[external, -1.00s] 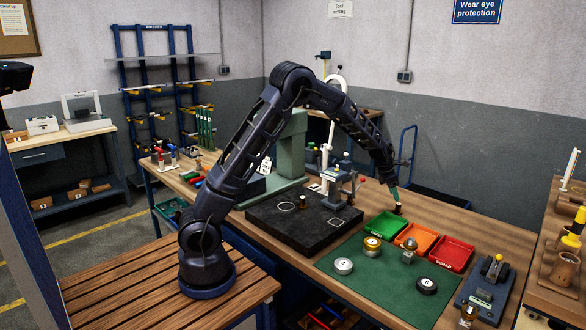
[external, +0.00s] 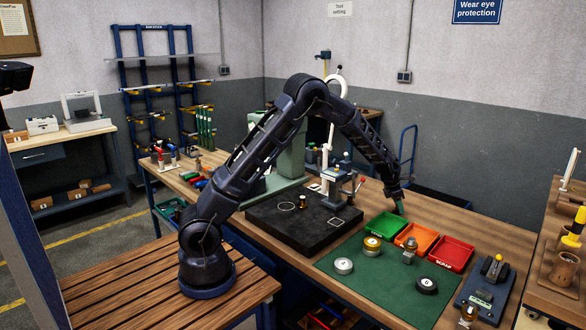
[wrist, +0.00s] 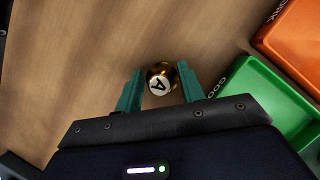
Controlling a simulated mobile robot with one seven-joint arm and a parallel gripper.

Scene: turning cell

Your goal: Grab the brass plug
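The brass plug (wrist: 161,79) shows in the wrist view as a round, shiny gold piece with a white label marked "A" on its top. It stands on the bare wooden bench near the green GOOD tray. My gripper (wrist: 160,70) is open, with one teal finger on each side of the plug near the fingertips. A small gap seems to show on both sides. In the external view my gripper (external: 399,207) is low over the bench behind the green tray, and it hides the plug there.
The green tray (wrist: 242,112) lies close to the right finger, with the orange tray (wrist: 292,45) beyond. A red SCRAP tray (external: 452,254) stands beside them. A green mat (external: 385,287) holds several round pieces. A black block (external: 270,222) with a fixture stands to the left.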

